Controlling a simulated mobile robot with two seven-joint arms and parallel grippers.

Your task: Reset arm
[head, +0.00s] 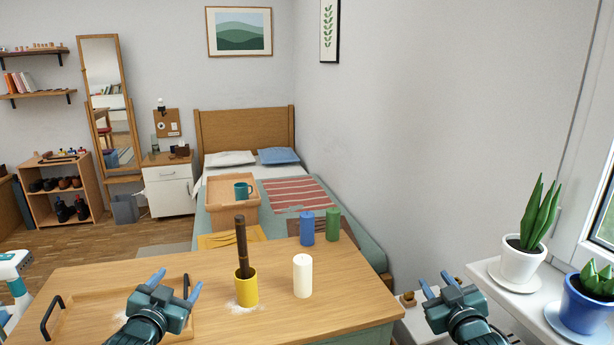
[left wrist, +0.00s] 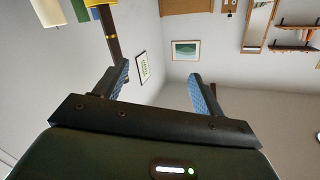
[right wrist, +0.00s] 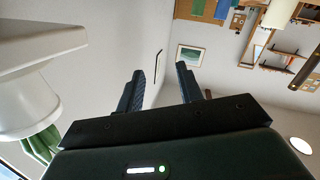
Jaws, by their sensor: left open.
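My left gripper (head: 176,283) is over the left part of the wooden table, above a wooden tray. Its fingers are spread with nothing between them, and the left wrist view shows the same open fingers (left wrist: 160,88). My right gripper (head: 442,284) is to the right of the table, beside the window sill. Its fingers stand apart and empty, and they also show in the right wrist view (right wrist: 160,85). Neither gripper touches an object that I can see.
The tray (head: 75,312) is at left. Potted plants (head: 522,262) line the sill at right.

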